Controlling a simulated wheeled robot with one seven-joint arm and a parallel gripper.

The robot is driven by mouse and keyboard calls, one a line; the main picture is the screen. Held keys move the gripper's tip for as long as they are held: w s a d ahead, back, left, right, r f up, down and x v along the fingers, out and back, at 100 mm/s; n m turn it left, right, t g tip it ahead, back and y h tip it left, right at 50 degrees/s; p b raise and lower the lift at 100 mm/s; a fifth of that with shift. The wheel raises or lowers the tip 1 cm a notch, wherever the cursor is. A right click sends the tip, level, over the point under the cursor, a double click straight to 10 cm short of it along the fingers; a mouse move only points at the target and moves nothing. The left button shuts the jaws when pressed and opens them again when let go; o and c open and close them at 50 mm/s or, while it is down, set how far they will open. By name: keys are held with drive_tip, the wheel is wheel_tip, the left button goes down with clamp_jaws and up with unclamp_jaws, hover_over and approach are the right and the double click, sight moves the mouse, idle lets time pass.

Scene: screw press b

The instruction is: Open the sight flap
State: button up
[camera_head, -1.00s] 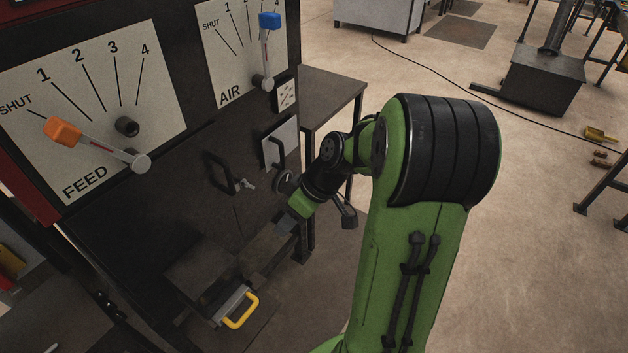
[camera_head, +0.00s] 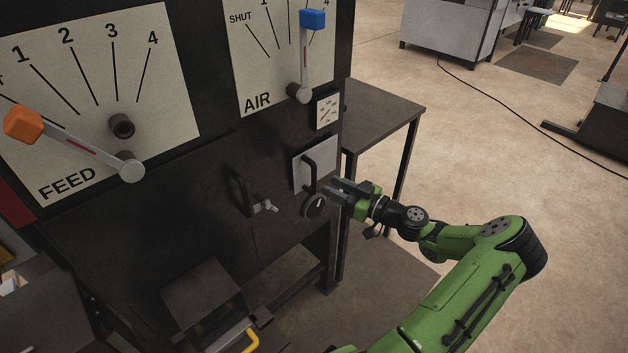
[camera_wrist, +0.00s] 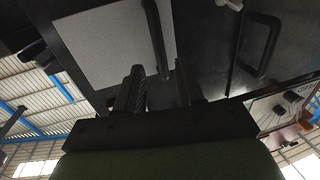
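The sight flap looks to be the light grey plate (camera_head: 300,178) on the dark machine front, with a black bar handle (camera_head: 309,176). The plate lies flat against the front. My gripper (camera_head: 334,189) is just right of the handle's lower end, pointing at the machine. In the wrist view the plate (camera_wrist: 105,45) and handle (camera_wrist: 156,38) lie ahead of my gripper (camera_wrist: 158,82). The two fingers are apart with the handle lined up between them. I cannot tell whether they touch it.
A round dark knob (camera_head: 314,206) sits just below the plate. A black door handle (camera_head: 239,192) and a small latch (camera_head: 266,206) are to the left. The AIR lever (camera_head: 305,55) and a small gauge plate (camera_head: 327,110) are above. A dark table (camera_head: 385,108) stands to the right.

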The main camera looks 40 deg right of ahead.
sight(314, 190)
drive_tip(key=x, duration=0.7)
drive_tip(key=shift+b, duration=0.3)
drive_tip(key=shift+c, duration=0.4)
clamp_jaws()
